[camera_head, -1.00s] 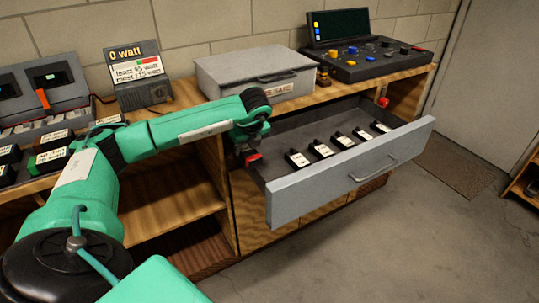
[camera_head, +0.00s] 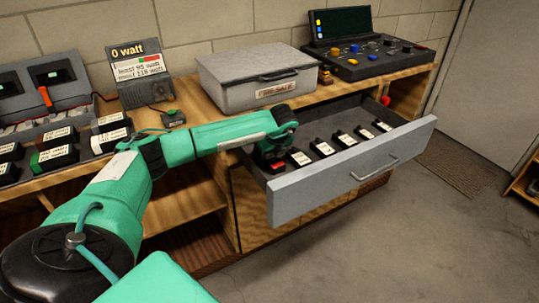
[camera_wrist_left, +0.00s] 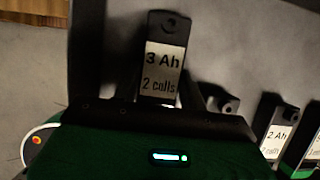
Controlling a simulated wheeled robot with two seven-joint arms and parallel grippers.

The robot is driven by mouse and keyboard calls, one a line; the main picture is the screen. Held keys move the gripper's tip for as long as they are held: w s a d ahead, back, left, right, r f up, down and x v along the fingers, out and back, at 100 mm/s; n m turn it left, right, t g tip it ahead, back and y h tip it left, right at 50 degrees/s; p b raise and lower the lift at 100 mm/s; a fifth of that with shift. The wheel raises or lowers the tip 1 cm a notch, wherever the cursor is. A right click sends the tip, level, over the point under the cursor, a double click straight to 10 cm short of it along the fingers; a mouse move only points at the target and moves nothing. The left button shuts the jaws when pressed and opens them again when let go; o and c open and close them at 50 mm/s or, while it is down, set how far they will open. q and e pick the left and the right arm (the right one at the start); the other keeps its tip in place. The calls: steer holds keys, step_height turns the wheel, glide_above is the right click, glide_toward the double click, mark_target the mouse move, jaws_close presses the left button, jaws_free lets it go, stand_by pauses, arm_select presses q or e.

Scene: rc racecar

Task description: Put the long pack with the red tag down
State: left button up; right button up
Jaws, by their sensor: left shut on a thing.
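My left gripper (camera_head: 272,152) is inside the open grey drawer, near its left end, pointing down and shut on a dark pack with a red tag (camera_head: 277,168). The pack is low, close to the drawer floor; I cannot tell whether it touches. In the left wrist view a dark pack labelled "3 Ah 2 calls" (camera_wrist_left: 163,65) stands out in front of the gripper body and looks like the held one; no red shows on it there. The open drawer (camera_head: 340,180) holds several dark packs with white labels (camera_head: 323,147) in a row to the right. My right gripper is not in view.
A grey box (camera_head: 255,80) and a control console (camera_head: 370,60) stand on the bench behind the drawer. A "0 watt" display (camera_head: 140,68) and several packs (camera_head: 53,158) are at left. The drawer's row of packs is close on the gripper's right.

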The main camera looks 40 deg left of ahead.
arm_select(q)
steer(key=o, duration=1.3)
steer(key=shift+r, duration=0.1)
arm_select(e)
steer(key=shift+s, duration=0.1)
arm_select(q)
steer(key=shift+d+r, duration=0.15)
steer(key=shift+r, duration=0.15)
steer(key=v, duration=1.1)
steer(key=shift+s+d+r, duration=0.15)
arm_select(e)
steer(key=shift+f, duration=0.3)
